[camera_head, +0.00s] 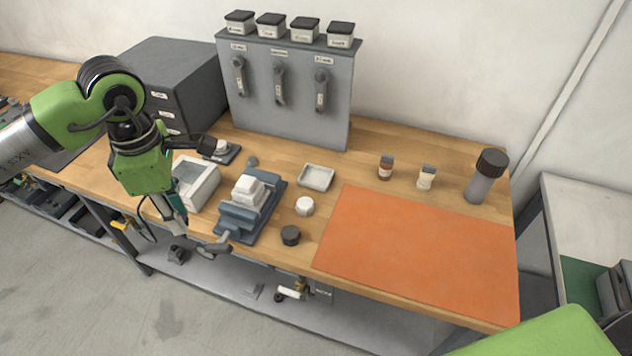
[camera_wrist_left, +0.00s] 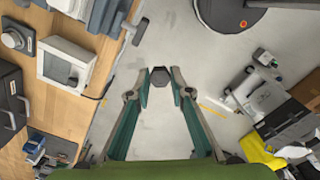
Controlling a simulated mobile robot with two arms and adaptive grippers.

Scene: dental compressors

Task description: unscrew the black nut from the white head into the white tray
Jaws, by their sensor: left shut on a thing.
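My left gripper (camera_head: 181,226) is in front of the bench's front edge, to the left of the vise, pointing down. In the left wrist view its fingertips (camera_wrist_left: 162,77) are closed on a small dark hexagonal piece, the black nut (camera_wrist_left: 160,75), with the floor far below. The nut is not clear in the head view. The white head (camera_head: 248,188) sits clamped in the blue-grey vise (camera_head: 236,220), apart from the gripper. The white tray (camera_head: 316,177) stands behind and right of the vise and looks empty. My right gripper is not in view.
A white box with a window (camera_head: 197,184) stands left of the vise. A white round piece (camera_head: 304,206) and a black round piece (camera_head: 290,235) stand to its right. Small bottles and a dark-capped cylinder (camera_head: 482,180) stand behind the clear orange mat (camera_head: 420,248).

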